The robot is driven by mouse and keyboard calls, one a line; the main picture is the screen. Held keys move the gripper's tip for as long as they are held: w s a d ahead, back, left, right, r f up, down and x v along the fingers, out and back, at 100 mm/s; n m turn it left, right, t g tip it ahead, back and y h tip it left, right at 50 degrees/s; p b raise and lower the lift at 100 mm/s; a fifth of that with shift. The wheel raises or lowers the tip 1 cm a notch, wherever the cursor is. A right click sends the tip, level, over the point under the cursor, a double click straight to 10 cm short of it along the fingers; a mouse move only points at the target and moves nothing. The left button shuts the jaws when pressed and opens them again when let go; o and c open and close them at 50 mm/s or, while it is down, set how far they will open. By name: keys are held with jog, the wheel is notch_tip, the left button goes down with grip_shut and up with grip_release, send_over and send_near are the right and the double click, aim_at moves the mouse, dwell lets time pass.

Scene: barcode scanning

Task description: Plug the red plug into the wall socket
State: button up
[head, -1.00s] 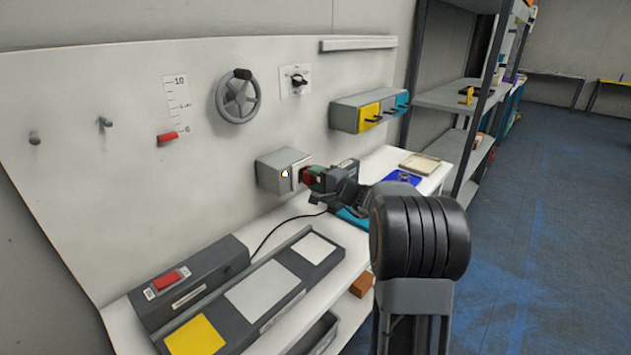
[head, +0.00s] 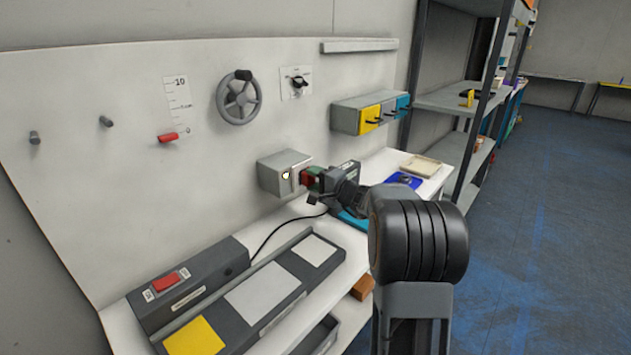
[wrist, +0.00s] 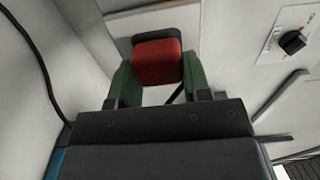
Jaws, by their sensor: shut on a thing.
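The red plug (head: 307,177) is at the face of the grey wall socket box (head: 276,172), which has a small lit light. In the wrist view the red plug (wrist: 157,63) sits between the green fingers of my gripper (wrist: 155,78), its dark end toward the socket box (wrist: 150,20). My gripper (head: 314,178) is shut on the plug. Whether the plug's pins are inside the socket is hidden. A black cable (head: 275,230) runs along the bench from the grey unit toward the area under the gripper.
Below are a grey switch unit (head: 190,283) and a long panel with white and yellow pads (head: 262,290). A handwheel (head: 238,97), knob (head: 298,82) and drawer box (head: 370,112) are on the wall board. A blue item (head: 404,180) and tray (head: 420,165) lie behind my gripper.

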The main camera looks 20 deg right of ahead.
jog(key=shift+w+a, duration=0.1)
jog(key=o, duration=1)
jog(key=shift+c, duration=0.2)
jog(key=b+v, duration=0.2)
jog(key=v, duration=1.1)
jog(key=shift+s+d, duration=0.25)
jog(key=shift+s, duration=0.1)
